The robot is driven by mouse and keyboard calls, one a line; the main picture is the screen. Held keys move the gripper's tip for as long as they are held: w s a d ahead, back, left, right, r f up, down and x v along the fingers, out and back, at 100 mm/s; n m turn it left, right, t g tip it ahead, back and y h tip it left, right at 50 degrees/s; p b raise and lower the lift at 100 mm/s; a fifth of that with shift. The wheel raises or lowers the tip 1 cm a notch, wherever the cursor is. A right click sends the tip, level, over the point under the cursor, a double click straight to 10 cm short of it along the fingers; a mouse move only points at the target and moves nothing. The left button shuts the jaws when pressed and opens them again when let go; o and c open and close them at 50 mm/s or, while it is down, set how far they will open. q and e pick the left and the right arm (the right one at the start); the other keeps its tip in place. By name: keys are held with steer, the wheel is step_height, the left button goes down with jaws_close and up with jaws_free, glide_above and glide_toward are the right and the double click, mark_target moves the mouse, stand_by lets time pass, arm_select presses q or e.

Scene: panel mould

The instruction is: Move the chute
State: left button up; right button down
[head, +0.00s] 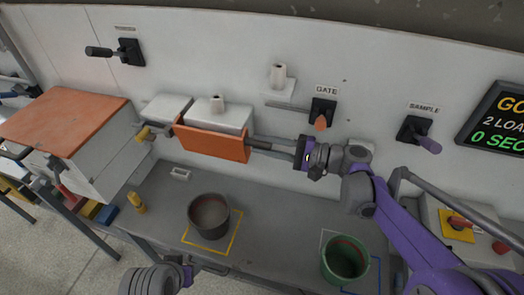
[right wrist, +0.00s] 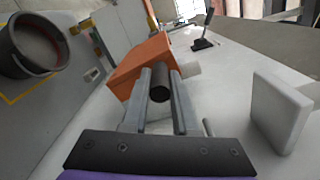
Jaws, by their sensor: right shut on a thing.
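The chute (head: 210,142) has a long orange front and sits against the white wall panel, left of centre in the head view. A dark handle (head: 258,143) sticks out of its right end, and a yellow-tipped part (head: 145,133) lies at its left end. My right gripper (head: 272,147) is shut on the dark handle from the right. In the right wrist view the two fingers (right wrist: 160,95) lie on either side of the round handle, with the orange chute (right wrist: 142,66) just beyond. Only part of my left wrist shows at the bottom of the head view; its fingers are unclear.
A dark bucket (head: 209,215) stands in a yellow square on the grey bench. A green bucket (head: 345,259) stands at right. Levers marked GATE (head: 321,112) and SAMPLE (head: 420,133) are on the panel. An orange-topped box (head: 65,118) is at left. The bench between the buckets is clear.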

steer(key=shift+w+d+r+m, duration=0.1)
steer(key=shift+w+m, duration=0.15)
steer(key=shift+m, duration=0.05)
steer(key=shift+w+d, duration=0.1)
steer(key=shift+w, duration=0.4)
steer(key=c, duration=0.7)
jaws_free()
steer(key=shift+w+d, duration=0.1)
steer(key=b+v, duration=0.1)
steer(key=v, duration=0.9)
steer(key=shift+s+d, duration=0.2)
steer(key=shift+d, duration=0.15)
